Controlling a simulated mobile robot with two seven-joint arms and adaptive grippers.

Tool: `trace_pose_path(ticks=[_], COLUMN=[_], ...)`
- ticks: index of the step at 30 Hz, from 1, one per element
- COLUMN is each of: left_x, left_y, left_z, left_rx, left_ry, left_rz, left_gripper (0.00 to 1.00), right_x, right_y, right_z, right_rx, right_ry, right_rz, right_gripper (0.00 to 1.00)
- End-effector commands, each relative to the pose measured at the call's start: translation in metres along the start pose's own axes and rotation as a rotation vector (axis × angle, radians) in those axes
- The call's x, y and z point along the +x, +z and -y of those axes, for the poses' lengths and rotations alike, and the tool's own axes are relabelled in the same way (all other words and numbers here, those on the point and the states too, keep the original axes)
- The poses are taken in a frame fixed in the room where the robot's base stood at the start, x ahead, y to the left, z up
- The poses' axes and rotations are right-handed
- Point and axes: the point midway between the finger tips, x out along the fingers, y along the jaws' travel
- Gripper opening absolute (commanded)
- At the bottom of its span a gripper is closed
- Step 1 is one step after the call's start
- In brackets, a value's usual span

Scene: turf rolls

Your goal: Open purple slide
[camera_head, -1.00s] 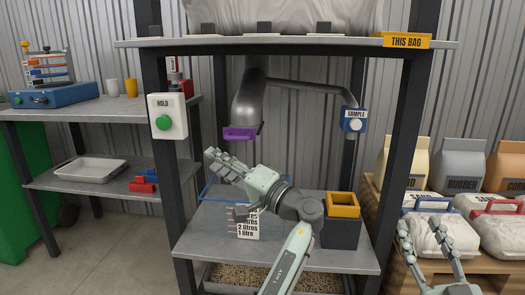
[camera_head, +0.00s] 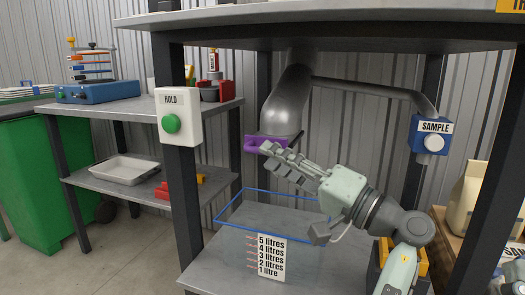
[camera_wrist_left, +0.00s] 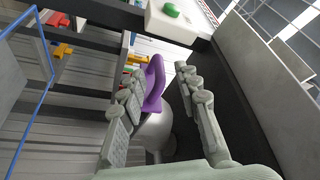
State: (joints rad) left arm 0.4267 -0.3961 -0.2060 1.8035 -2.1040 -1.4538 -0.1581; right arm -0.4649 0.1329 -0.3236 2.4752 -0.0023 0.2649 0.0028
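The purple slide (camera_head: 262,144) is a flat handle at the lower end of the grey metal pipe (camera_head: 287,100). It also shows in the left wrist view (camera_wrist_left: 154,84), upright between my fingers. My left gripper (camera_head: 270,160) is just below and in front of the slide in the head view, partly covering it. In the left wrist view my left gripper (camera_wrist_left: 160,72) is open, one finger on each side of the slide. The left finger looks close to it; I cannot tell if they touch. My right gripper is not in the head view.
A clear blue-edged container (camera_head: 262,203) with a litre scale (camera_head: 270,258) stands on the lower shelf below the pipe. A HOLD box with a green button (camera_head: 172,124) is on the left post. A blue SAMPLE box (camera_head: 431,134) hangs at right.

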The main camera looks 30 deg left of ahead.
Motion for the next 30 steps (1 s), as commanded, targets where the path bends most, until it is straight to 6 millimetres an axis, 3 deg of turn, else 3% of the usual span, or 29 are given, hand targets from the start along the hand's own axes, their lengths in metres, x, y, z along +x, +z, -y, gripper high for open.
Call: trace_pose_path(ticks=[3,9,18,26,30], left_x=[0.020,0.041,0.044,0.044,0.044], left_y=[0.000,0.000,0.000,0.000,0.000], left_z=[0.001,0.001,0.000,0.000,0.000], left_rx=[-0.002,-0.002,-0.001,-0.001,-0.001], left_ry=[-0.002,0.000,0.000,0.000,0.000], left_rz=[0.001,0.001,-0.001,-0.001,-0.001], left_gripper=[0.33,0.33,0.33,0.03,0.00], right_x=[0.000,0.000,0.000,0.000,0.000], right_y=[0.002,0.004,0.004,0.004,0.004], right_z=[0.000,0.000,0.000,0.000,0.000], right_rx=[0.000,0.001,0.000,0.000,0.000], right_ry=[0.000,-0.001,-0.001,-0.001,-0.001], right_rz=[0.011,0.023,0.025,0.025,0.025], right_gripper=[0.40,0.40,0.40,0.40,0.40])
